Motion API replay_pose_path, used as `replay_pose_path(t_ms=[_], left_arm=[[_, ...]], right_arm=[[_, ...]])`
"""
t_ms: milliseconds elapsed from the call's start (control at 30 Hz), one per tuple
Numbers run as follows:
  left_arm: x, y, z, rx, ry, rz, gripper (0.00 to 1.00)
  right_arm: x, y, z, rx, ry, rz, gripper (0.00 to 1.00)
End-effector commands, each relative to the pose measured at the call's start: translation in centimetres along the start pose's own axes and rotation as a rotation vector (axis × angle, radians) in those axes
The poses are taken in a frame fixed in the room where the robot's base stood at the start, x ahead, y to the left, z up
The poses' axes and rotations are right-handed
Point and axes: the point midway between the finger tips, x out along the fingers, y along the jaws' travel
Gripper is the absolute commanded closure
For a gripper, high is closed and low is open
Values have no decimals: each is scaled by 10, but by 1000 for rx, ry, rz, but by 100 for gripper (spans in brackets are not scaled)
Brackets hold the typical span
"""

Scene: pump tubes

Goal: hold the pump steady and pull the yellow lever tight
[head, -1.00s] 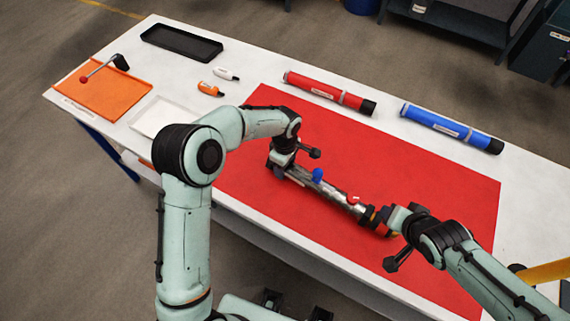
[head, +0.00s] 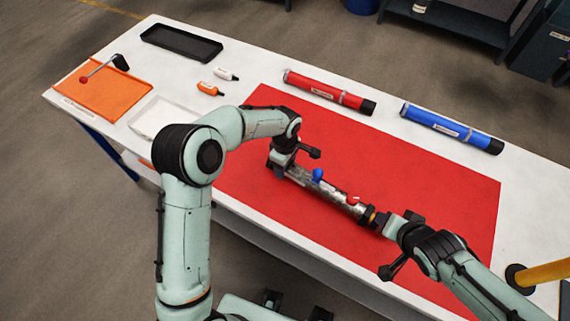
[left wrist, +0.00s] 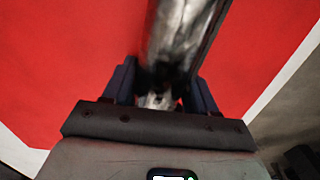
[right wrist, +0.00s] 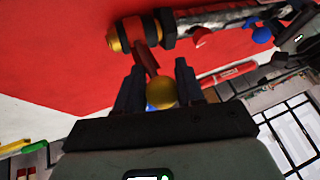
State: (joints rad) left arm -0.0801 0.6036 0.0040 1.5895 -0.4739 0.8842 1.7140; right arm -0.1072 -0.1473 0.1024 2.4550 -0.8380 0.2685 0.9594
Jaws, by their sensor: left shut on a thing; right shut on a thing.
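The pump, a silvery tube (head: 330,192) with a blue knob (head: 318,175) and a red knob (head: 353,199), lies on the red mat (head: 420,180). My left gripper (head: 280,164) is shut on its left end; in the left wrist view the fingers flank the metal tube (left wrist: 178,35). The pump's right end has a dark collar with a yellow band, clear in the right wrist view (right wrist: 140,32). A short dark red arm runs from it to a yellow ball, the lever's knob (right wrist: 160,93). My right gripper (right wrist: 158,80) is shut on this knob. In the head view the gripper hides it.
A red tube (head: 328,93) and a blue tube (head: 452,128) lie behind the mat. A black tray (head: 181,43), an orange tray (head: 110,95), a white tray (head: 150,118) and two small bottles are at the left.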

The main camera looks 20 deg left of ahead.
Motion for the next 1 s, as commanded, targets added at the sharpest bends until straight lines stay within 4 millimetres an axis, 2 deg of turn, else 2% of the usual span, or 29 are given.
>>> replay_pose_path(t_ms=[100,467,800,1000], left_arm=[[0,1,-1,-10,0,5,100],[0,1,-1,-9,-1,5,100],[0,1,0,-9,-1,5,100],[0,1,0,-9,-2,5,100]], right_arm=[[1,1,10,3,-13,5,92],[1,1,12,3,-11,4,92],[0,0,24,2,-10,3,92],[-1,-2,23,0,-8,1,92]])
